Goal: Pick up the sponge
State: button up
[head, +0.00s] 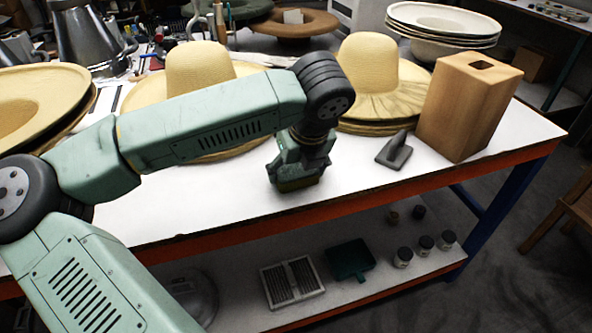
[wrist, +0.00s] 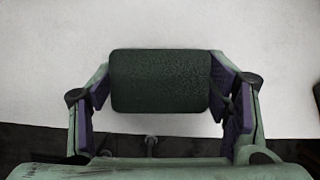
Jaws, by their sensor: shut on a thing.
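The sponge (wrist: 160,80) is a dark green rounded block, seen from above in the wrist view. My gripper (wrist: 160,95) has its purple-padded fingers at the sponge's left and right ends, shut on it. In the head view my gripper (head: 298,178) points down at the front edge of the white table. A dark olive strip of the sponge (head: 298,185) shows beneath the fingers there; most of it is hidden by the gripper. I cannot tell whether the sponge touches the tabletop.
The white table (head: 230,205) has free room left of my gripper. Straw hats (head: 370,65) stand behind it. A grey iron-like tool (head: 394,150) and a wooden block (head: 468,105) stand to the right. A lower shelf (head: 375,285) holds a dark green tray (head: 350,260) and small jars.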

aim_at(295, 170)
jog(key=shift+r, duration=0.15)
jog(key=shift+r, duration=0.2)
jog(key=r, duration=0.1)
jog(key=b, duration=0.1)
jog(key=r+b, duration=0.1)
jog(key=shift+s+a+r, duration=0.1)
jog(key=shift+s+r, duration=0.15)
jog(key=shift+r, duration=0.1)
jog(key=s+a+b, duration=0.2)
jog(key=s, duration=0.5)
jog(key=s+a+r+b, duration=0.1)
jog(key=s+a, duration=0.1)
jog(key=s, duration=0.6)
jog(key=shift+a+r+b, duration=0.25)
jog(key=shift+r+b, duration=0.05)
jog(key=shift+b, duration=0.05)
jog(key=shift+o, duration=0.5)
jog(key=shift+w, duration=0.1)
jog(key=c, duration=0.4)
jog(key=shift+c, duration=0.2)
